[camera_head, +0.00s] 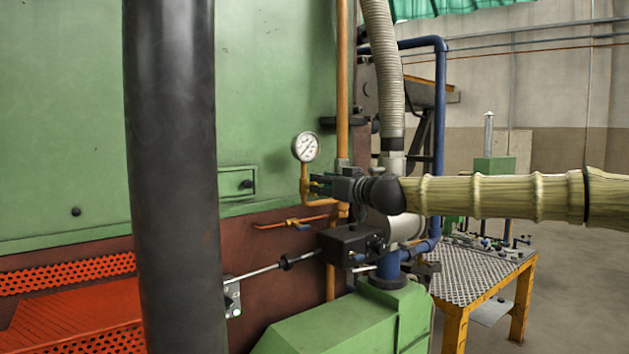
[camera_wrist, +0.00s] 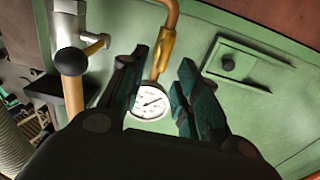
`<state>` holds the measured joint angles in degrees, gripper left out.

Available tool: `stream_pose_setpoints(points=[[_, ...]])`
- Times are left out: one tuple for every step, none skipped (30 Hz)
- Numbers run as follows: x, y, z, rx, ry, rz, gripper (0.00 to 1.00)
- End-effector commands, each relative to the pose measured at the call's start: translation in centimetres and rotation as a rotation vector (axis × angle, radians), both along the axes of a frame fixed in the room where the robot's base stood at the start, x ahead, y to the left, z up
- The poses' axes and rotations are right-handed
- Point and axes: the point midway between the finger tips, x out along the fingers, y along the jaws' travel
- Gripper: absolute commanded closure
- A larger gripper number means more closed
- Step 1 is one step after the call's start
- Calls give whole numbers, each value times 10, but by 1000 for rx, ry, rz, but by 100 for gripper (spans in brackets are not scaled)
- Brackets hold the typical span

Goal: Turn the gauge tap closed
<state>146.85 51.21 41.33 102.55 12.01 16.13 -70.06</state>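The round white pressure gauge (camera_head: 306,147) sits on top of a short copper pipe (camera_head: 304,190) in front of the green furnace wall. In the wrist view the gauge dial (camera_wrist: 150,102) shows between my fingers. A brass fitting (camera_wrist: 166,48) on the gauge pipe, which looks like the tap body, lies between and just beyond my fingertips. I cannot make out its handle or its position. My gripper (camera_head: 318,185) points left at the pipe just below the gauge. In the wrist view my gripper (camera_wrist: 161,66) is open, with a gap between its fingers; contact with the fitting is not clear.
A vertical copper pipe (camera_head: 342,80) stands right behind my gripper. A black box (camera_head: 350,244) with a rod is beneath.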

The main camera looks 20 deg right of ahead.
Motion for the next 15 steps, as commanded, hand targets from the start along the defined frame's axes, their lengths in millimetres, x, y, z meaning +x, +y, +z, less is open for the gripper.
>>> stream_pose_setpoints(points=[[5, 2, 0, -1, 2, 0, 68], [7, 3, 0, -1, 2, 0, 68], [10, 4, 0, -1, 2, 0, 68], [13, 4, 0, 0, 2, 0, 68], [15, 5, 0, 1, 1, -1, 68], [19, 6, 0, 0, 2, -1, 68], [21, 7, -1, 0, 2, 0, 68], [23, 8, 0, 0, 2, 0, 68], [26, 9, 0, 0, 1, 0, 68], [28, 10, 0, 0, 1, 0, 68], [30, 11, 0, 0, 2, 0, 68], [32, 12, -1, 0, 2, 0, 68], [33, 12, 0, 1, 1, 0, 68], [35, 13, 0, 0, 1, 1, 68], [36, 14, 0, 1, 1, 1, 68]])
